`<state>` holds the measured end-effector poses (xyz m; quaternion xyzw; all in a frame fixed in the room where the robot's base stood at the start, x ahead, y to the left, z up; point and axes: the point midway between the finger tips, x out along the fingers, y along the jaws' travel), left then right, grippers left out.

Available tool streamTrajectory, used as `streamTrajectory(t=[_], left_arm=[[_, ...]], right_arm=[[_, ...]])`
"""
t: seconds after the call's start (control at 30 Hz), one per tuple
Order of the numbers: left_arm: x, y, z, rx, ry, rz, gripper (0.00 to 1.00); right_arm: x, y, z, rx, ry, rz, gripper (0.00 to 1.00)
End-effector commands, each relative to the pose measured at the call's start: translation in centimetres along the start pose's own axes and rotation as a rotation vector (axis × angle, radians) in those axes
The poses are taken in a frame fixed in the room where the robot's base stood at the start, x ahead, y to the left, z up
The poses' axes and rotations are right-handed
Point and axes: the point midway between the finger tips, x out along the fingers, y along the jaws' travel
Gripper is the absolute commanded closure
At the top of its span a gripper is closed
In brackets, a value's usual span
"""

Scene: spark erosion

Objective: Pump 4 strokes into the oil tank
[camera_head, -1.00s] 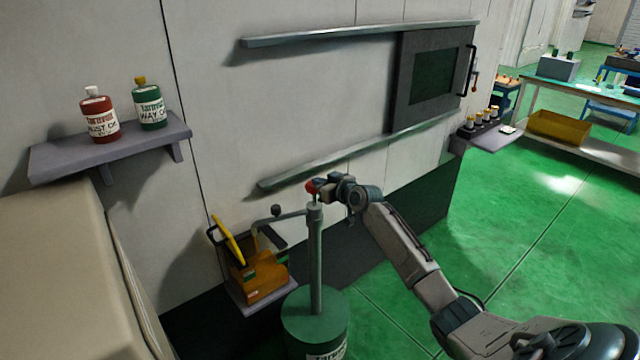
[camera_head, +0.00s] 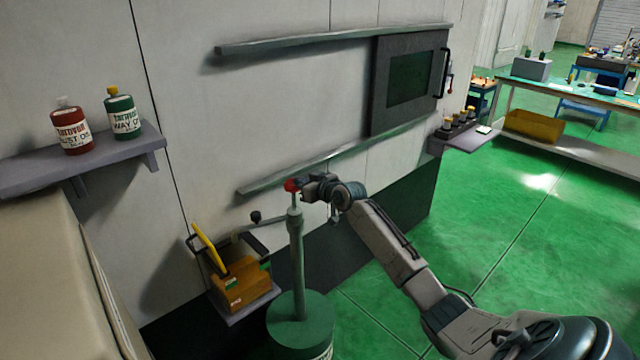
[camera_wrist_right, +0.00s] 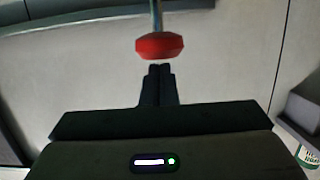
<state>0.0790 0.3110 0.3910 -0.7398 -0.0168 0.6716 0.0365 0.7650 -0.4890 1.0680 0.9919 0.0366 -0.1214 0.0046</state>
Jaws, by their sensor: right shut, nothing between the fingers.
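A green drum (camera_head: 300,325) stands on the floor with a grey-green pump tube (camera_head: 296,262) rising from its top. A short rod leads up from the tube to a red knob (camera_head: 292,185). A thin spout runs left from the tube toward an amber-brown box (camera_head: 242,287), which looks like the oil tank. My right gripper (camera_head: 304,187) is shut and empty, right at the red knob. In the right wrist view the red knob (camera_wrist_right: 160,46) sits just beyond the closed fingertips (camera_wrist_right: 160,72); I cannot tell whether they touch. My left gripper is out of view.
The box sits on a low wall shelf with a yellow-handled item (camera_head: 208,248) in it. A red bottle (camera_head: 72,128) and a green bottle (camera_head: 122,114) stand on a higher shelf (camera_head: 110,160). Green floor (camera_head: 480,255) is clear at right.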

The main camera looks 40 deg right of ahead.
Motion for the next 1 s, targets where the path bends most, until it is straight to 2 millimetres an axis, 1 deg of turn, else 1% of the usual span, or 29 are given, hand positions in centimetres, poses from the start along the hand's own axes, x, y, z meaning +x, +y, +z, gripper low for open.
streamTrajectory(t=[0.03,0.2,0.3,0.4,0.6,1.0], left_arm=[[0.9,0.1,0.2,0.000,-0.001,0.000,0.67],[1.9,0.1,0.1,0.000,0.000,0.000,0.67],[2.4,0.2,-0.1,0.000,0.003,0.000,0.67],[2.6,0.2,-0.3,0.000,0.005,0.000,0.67],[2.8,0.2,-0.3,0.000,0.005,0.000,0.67],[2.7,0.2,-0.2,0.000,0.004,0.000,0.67]], right_arm=[[-1.0,0.0,0.9,-0.008,-0.004,0.000,1.00],[-4.5,0.1,0.8,-0.009,-0.003,0.002,1.00],[-6.2,0.0,0.7,-0.009,-0.002,0.000,1.00],[-7.3,0.1,0.5,-0.005,0.000,0.002,1.00],[-8.3,0.0,0.3,-0.002,0.001,0.000,1.00],[-8.4,0.0,0.3,-0.001,0.002,0.000,1.00]])
